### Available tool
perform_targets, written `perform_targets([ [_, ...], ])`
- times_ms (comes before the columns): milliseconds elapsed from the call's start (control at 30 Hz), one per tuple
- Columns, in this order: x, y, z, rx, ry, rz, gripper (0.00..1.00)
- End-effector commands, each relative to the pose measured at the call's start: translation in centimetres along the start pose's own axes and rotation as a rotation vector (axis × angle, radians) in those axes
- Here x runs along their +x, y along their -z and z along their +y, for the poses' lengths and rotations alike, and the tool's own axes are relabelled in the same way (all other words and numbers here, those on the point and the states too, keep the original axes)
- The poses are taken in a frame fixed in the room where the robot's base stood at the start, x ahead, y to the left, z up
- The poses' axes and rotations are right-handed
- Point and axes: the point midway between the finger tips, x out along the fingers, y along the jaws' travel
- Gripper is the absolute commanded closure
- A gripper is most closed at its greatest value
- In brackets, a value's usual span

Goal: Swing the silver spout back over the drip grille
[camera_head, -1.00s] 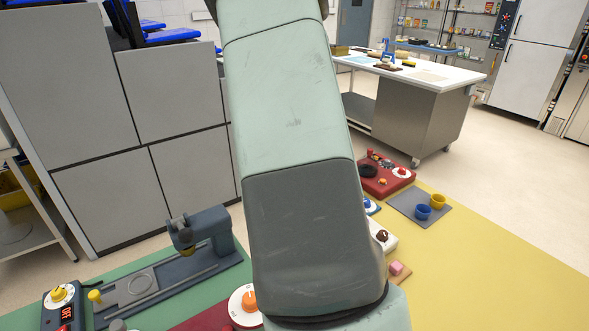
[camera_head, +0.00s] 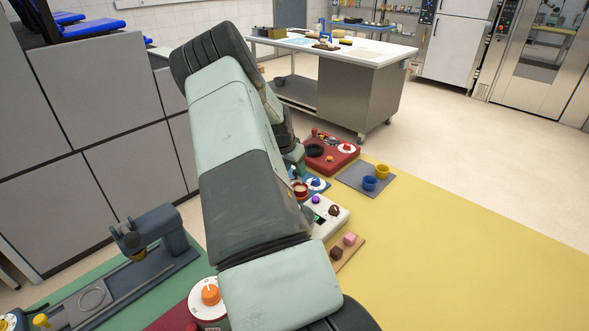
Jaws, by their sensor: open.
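I cannot make out the silver spout or the drip grille; my arm covers much of the row of devices. My gripper (camera_head: 297,166) shows only in small part beyond my arm, above the devices near the blue-knobbed dial. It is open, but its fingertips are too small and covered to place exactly. I see no contact with any device. A white box (camera_head: 331,219) with a purple knob, a dark brown knob and a small green display stands just nearer than the gripper, partly behind my arm.
A red board (camera_head: 328,163) with a white dial lies farther back. A dark blue-grey device (camera_head: 160,235) stands at left. The yellow floor mat (camera_head: 470,240) at right is clear.

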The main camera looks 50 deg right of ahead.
Motion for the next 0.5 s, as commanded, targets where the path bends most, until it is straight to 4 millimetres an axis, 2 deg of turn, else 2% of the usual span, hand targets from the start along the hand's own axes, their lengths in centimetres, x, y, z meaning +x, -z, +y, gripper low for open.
perform_targets([
  [133, 0.88, 0.01, 0.03, 0.0, 0.0, 0.0, 0.5],
  [400, 0.94, 0.0, 0.0, 0.0, 0.001, 0.0, 0.5],
  [500, 0.93, 0.0, 0.0, 0.0, 0.001, 0.0, 0.65],
])
